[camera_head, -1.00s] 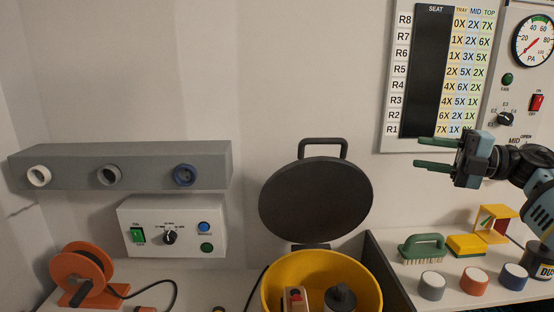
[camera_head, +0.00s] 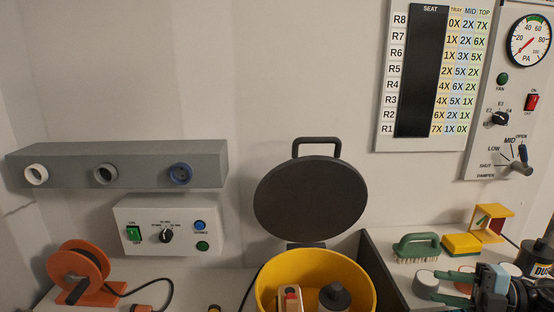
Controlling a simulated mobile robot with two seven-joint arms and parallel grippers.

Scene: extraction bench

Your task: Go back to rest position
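My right gripper (camera_head: 452,288) is low at the lower right of the head view, above the right part of the bench. Its two green fingers are spread apart and point left, with no object seen held between them. The fingers overlap the grey-and-white round piece (camera_head: 426,283) in the picture; I cannot tell whether they touch it. My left gripper is not in view.
A yellow bucket (camera_head: 365,285) with its dark lid (camera_head: 311,199) raised stands at centre. A green brush (camera_head: 417,247), yellow sponge (camera_head: 461,244) and yellow stand (camera_head: 493,222) sit behind my gripper. An orange cable reel (camera_head: 82,272) stands at left. The damper knob (camera_head: 521,166) is on the wall panel.

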